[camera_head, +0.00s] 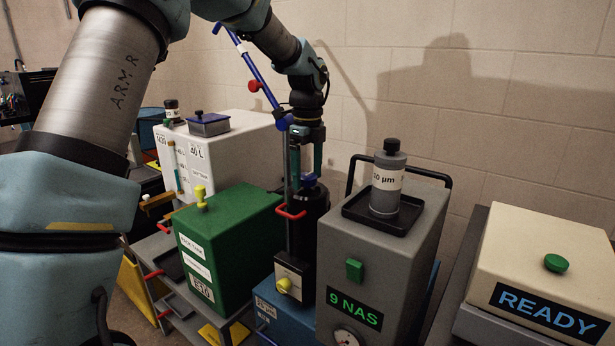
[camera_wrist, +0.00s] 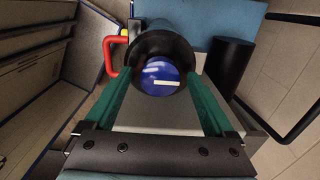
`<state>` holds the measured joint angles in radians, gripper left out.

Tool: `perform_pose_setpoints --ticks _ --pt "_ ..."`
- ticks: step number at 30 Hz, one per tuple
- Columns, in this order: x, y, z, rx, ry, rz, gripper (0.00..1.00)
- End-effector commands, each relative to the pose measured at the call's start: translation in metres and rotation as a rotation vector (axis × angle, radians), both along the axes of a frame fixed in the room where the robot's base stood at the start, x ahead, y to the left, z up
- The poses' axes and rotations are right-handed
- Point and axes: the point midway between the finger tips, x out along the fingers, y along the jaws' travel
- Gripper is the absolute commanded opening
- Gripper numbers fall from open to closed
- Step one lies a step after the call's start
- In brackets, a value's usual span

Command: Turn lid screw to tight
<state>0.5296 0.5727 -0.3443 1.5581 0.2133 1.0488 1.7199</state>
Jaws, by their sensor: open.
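The lid screw appears to be the round blue knob with a white bar (camera_wrist: 158,72), on top of a black cylindrical housing (camera_head: 308,222). In the wrist view the white bar lies nearly level across the picture. In the head view the blue knob (camera_head: 309,182) shows just below my fingers. My gripper (camera_head: 307,166) points down over the housing, with its two green fingers apart on the left and right of the knob. I cannot tell whether either finger touches it. The housing also shows as a dark ring in the wrist view (camera_wrist: 138,50).
A red handle (camera_head: 291,212) sticks out at the housing's left. A green box (camera_head: 232,240) stands left, and a grey unit (camera_head: 372,262) with a bottle (camera_head: 388,180) and black rail stands close right. A blue lever bar (camera_head: 258,75) rises behind. A READY box (camera_head: 545,255) is far right.

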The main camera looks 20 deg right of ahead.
Motion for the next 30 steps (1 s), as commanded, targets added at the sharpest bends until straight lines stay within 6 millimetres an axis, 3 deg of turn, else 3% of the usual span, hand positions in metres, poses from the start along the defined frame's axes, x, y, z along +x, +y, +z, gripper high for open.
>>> perform_pose_setpoints --ticks 15,21,30 --pt "0.001 -0.001 0.089 -0.003 -0.003 0.000 0.89" --pt "0.000 0.000 0.100 -0.002 -0.002 0.000 0.89" --pt "0.000 0.000 0.100 -0.002 -0.001 0.000 0.89"
